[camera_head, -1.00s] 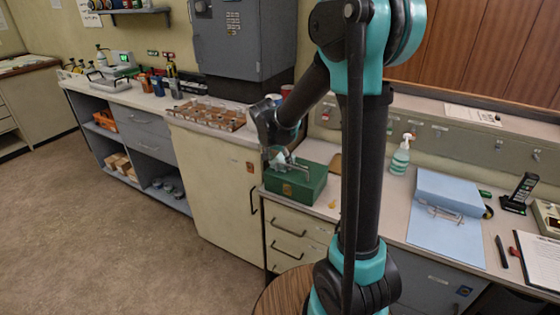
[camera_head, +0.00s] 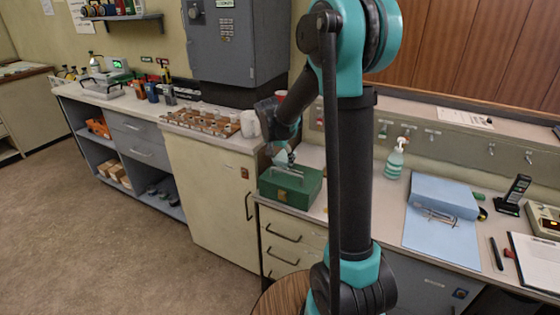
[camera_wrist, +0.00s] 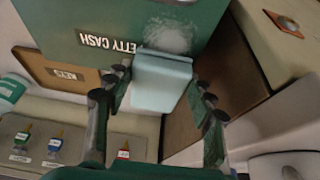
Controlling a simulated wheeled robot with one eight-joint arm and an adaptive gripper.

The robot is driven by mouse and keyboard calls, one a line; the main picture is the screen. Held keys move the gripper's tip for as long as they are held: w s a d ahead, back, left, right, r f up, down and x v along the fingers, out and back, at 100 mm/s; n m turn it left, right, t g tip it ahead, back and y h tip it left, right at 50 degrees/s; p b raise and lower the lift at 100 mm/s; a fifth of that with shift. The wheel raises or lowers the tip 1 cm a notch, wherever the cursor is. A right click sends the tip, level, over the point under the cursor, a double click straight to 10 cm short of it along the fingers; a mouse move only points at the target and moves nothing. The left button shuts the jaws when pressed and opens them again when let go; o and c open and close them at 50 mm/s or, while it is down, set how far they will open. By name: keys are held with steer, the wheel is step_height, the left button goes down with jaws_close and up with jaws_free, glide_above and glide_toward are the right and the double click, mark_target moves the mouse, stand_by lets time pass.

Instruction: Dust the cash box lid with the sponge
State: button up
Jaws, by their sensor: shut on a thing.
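The green cash box (camera_head: 291,192) sits shut at the counter edge, with a handle on its lid. In the wrist view its green lid (camera_wrist: 82,18) bears a "PETTY CASH" label and a whitish dusty patch (camera_wrist: 172,36). My gripper (camera_head: 281,157) is over the box lid. In the wrist view my gripper (camera_wrist: 162,84) is shut on a pale blue sponge (camera_wrist: 160,88). The sponge's far edge lies over the lid, just short of the dusty patch's middle. I cannot tell whether it touches the lid.
A tray of small compartments (camera_head: 203,122) and a white mug (camera_head: 250,124) stand left of the box. A spray bottle (camera_head: 395,160), blue binder (camera_head: 442,196) and phone (camera_head: 514,194) stand to the right. A brown keys board (camera_wrist: 60,72) lies beside the box.

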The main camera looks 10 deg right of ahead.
steer(key=shift+r, duration=3)
steer(key=shift+r, duration=1.5)
steer(key=shift+s+a+f, duration=0.2)
steer(key=shift+s+f, duration=0.1)
steer(key=shift+f, duration=0.95)
steer(key=shift+s+a+f, duration=0.2)
steer(key=shift+s+f, duration=0.05)
steer(key=shift+f, duration=0.95)
steer(key=shift+s+a+f, duration=0.2)
steer(key=shift+s+f, duration=0.1)
steer(key=shift+f, duration=0.95)
steer(key=shift+f, duration=0.95)
